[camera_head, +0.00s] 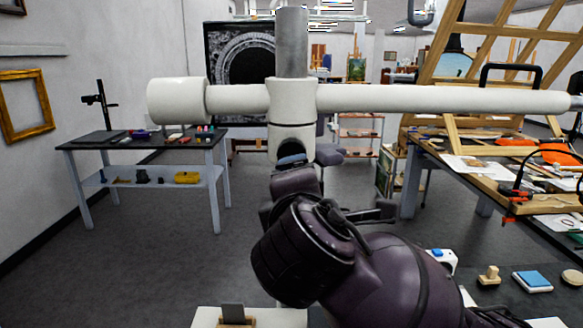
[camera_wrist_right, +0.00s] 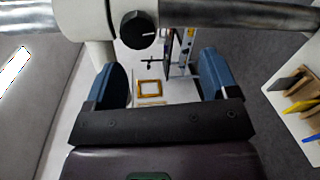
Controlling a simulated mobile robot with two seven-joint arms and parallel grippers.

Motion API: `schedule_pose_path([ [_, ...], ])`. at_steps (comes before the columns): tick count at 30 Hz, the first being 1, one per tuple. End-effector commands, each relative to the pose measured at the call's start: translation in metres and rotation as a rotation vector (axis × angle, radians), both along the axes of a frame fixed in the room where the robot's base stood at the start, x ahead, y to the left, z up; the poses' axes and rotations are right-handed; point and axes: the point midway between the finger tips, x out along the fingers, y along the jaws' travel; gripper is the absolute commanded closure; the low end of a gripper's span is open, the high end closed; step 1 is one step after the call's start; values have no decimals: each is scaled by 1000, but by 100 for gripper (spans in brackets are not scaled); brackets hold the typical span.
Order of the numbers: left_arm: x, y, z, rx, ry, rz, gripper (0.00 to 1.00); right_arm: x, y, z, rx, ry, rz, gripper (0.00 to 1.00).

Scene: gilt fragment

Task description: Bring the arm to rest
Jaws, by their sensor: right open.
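My right arm (camera_head: 400,285), dark purple, comes in from the bottom right of the head view and is bent upward at the middle. Its gripper (camera_head: 292,161) is seen nearly end-on, with a blue finger just below the white collar of a boom stand. In the right wrist view the gripper (camera_wrist_right: 163,78) has its two blue fingers wide apart, with nothing held between them. The stand's black knob (camera_wrist_right: 138,30) and white post (camera_wrist_right: 98,35) appear beyond the fingers. Whether the gripper touches the stand cannot be told. My left gripper is not in view.
The white boom (camera_head: 430,98) crosses the head view on a grey post (camera_head: 292,45), close to my arm. A cluttered workbench (camera_head: 430,150) stands at right, a side table (camera_head: 95,143) at left. Open grey floor (camera_head: 170,245) lies at left.

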Motion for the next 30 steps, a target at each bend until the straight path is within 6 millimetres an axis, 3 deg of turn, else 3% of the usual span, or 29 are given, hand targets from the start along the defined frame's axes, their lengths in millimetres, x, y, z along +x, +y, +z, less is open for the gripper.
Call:
schedule_pose_path([
  [7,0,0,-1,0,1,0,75,2,-40,-77,256,212,-66,20],
  [14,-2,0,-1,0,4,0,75,-11,-79,-147,499,384,-177,20],
  [23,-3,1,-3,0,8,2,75,-50,-133,-235,803,565,-391,20],
  [30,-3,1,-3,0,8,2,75,-100,-178,-298,1023,666,-614,20],
])
